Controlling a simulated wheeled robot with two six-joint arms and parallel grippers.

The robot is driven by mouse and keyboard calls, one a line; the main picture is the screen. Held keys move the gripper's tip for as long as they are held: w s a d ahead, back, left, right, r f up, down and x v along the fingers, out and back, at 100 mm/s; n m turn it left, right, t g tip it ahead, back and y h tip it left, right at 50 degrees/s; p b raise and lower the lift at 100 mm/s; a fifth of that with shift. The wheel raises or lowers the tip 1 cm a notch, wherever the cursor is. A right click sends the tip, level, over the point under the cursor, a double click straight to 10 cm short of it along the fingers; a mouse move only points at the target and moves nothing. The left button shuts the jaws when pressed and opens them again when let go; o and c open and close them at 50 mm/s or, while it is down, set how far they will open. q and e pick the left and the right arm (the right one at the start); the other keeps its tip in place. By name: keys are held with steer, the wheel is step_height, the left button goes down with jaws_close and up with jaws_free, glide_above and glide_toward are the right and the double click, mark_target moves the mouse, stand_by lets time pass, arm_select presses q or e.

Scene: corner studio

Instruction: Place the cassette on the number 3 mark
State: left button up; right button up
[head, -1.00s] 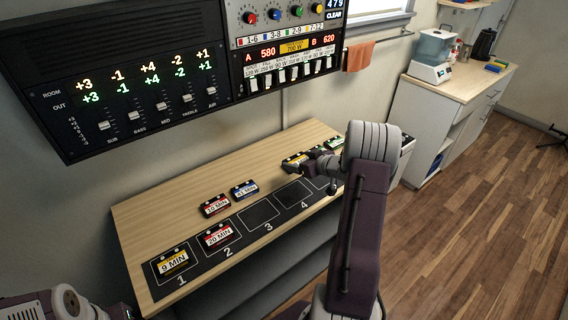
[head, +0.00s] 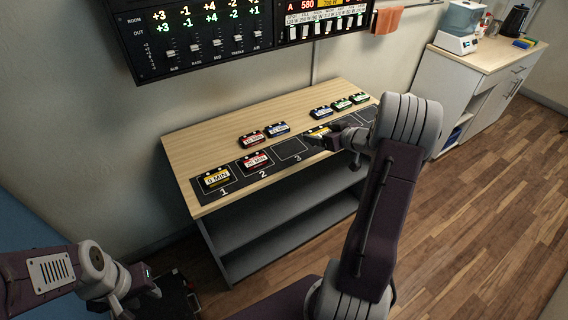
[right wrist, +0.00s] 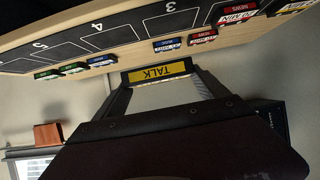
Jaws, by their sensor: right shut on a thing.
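The yellow cassette (head: 318,131), labelled TALK in the right wrist view (right wrist: 160,73), is between the fingers of my right gripper (head: 313,139). My right gripper is shut on it and holds it up, just right of the number 3 mark in the head view. The number 3 mark (head: 291,150) is an empty outlined square on the black strip, right of mark 2. It also shows empty at the top of the right wrist view (right wrist: 166,24). The number 4 mark is mostly hidden by my right gripper in the head view. My left gripper (head: 152,293) is low at the left, away from the table.
A yellow 9 MIN cassette (head: 216,178) lies on mark 1 and a red 20 MIN cassette (head: 255,162) on mark 2. A red cassette (head: 252,138) and a blue one (head: 277,128) lie behind the strip. Blue and green cassettes (head: 341,104) lie at the back right of the wooden table (head: 210,137).

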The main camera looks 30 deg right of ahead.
steer(key=shift+w+d+f, duration=0.4)
steer(key=shift+w+f, duration=0.3)
steer(key=shift+w, duration=0.15)
steer(key=b, duration=0.3)
glide_above(291, 150)
step_height(291, 150, down, 6)
steer(key=shift+w+f, duration=0.1)
steer(key=shift+f, duration=0.1)
arm_select(q)
steer(key=f, duration=0.2)
steer(key=w+f, duration=0.1)
steer(key=shift+d+f, duration=0.25)
steer(key=shift+d, duration=0.15)
arm_select(e)
step_height(291, 150, down, 4)
steer(key=shift+b, duration=0.75)
arm_select(q)
steer(key=shift+f, duration=0.65)
steer(key=shift+s+f, duration=0.1)
arm_select(e)
steer(key=o, duration=1.3)
steer(key=shift+f, duration=0.1)
